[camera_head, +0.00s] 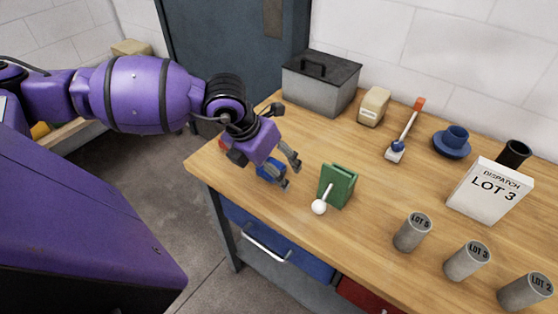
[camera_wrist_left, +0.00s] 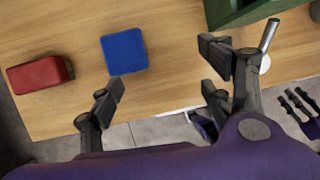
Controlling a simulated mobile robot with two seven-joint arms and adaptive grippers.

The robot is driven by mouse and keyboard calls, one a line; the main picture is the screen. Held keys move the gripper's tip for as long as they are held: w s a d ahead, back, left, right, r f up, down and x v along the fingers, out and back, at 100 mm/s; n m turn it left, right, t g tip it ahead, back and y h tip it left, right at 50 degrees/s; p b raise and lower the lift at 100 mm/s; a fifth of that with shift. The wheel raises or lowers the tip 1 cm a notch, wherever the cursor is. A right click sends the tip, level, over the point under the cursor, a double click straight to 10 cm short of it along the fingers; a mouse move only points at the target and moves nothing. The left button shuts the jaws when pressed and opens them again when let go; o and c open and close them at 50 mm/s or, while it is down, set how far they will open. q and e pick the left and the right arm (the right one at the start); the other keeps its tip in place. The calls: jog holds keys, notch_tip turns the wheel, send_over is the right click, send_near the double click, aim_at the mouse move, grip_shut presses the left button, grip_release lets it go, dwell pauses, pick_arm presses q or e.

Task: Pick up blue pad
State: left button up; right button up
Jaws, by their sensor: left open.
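The blue pad (camera_wrist_left: 125,51) lies flat on the wooden table in the left wrist view, left of centre and beyond the fingers. In the head view, part of the blue pad (camera_head: 268,170) shows below my left gripper (camera_head: 284,150), near the table's front-left edge. Its fingers hide the rest. My left gripper (camera_wrist_left: 164,78) is open and empty, with the pad ahead of the left finger and not between the fingers. Dark fingers on a purple part, probably my right gripper (camera_wrist_left: 300,105), show at the right edge of the wrist view. Their opening is unclear.
A red block (camera_wrist_left: 40,74) lies left of the pad. A green object (camera_head: 338,186) with a white-knobbed rod stands to the right. A grey metal box (camera_head: 321,83) is behind. Grey cylinders (camera_head: 412,232) stand farther right. The table's front edge is close.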

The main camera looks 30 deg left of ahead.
aim_at(260, 171)
pick_arm(q)
jog(key=w+a, duration=0.1)
jog(key=w+a+r+y, duration=0.1)
jog(key=a, duration=0.1)
jog(key=shift+w+t, duration=0.15)
jog(key=shift+t, duration=0.15)
jog(key=shift+x, duration=0.8)
jog(key=shift+a+f, duration=0.2)
jog(key=shift+f, duration=0.15)
jog(key=shift+a+x, duration=0.2)
jog(key=shift+x, duration=1)
jog(key=shift+a+x, duration=0.2)
jog(key=shift+x, duration=0.95)
pick_arm(e)
jog(key=shift+w+a, duration=0.15)
jog(key=shift+a, duration=0.1)
pick_arm(q)
jog(key=c, duration=1.1)
jog(key=shift+c, duration=0.2)
pick_arm(e)
jog(key=shift+d, duration=0.4)
pick_arm(q)
jog(key=shift+r, duration=0.1)
